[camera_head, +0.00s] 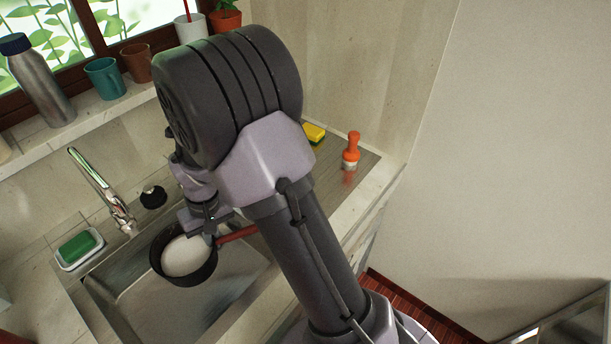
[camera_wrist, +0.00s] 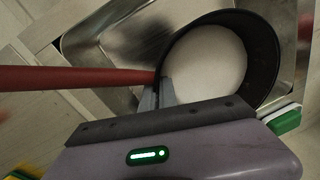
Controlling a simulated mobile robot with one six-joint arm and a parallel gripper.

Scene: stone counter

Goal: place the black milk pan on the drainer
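The black milk pan (camera_head: 168,273) has a pale inside and a red handle (camera_head: 237,234). It appears held over the sink, roughly level. My gripper (camera_head: 209,232) is at the pan's rim beside the handle's root. In the wrist view the fingers (camera_wrist: 156,96) look closed on the pan wall (camera_wrist: 262,42), one on each side; the exact contact is partly hidden. The red handle (camera_wrist: 75,78) points left there. The metal drainer (camera_head: 364,176) lies right of the sink, largely hidden behind my arm.
The sink basin (camera_head: 150,315) lies below the pan, with a faucet (camera_head: 103,190) behind it. A green sponge in a white dish (camera_head: 78,248) is at the left. A bottle (camera_head: 40,85) and cups line the sill.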

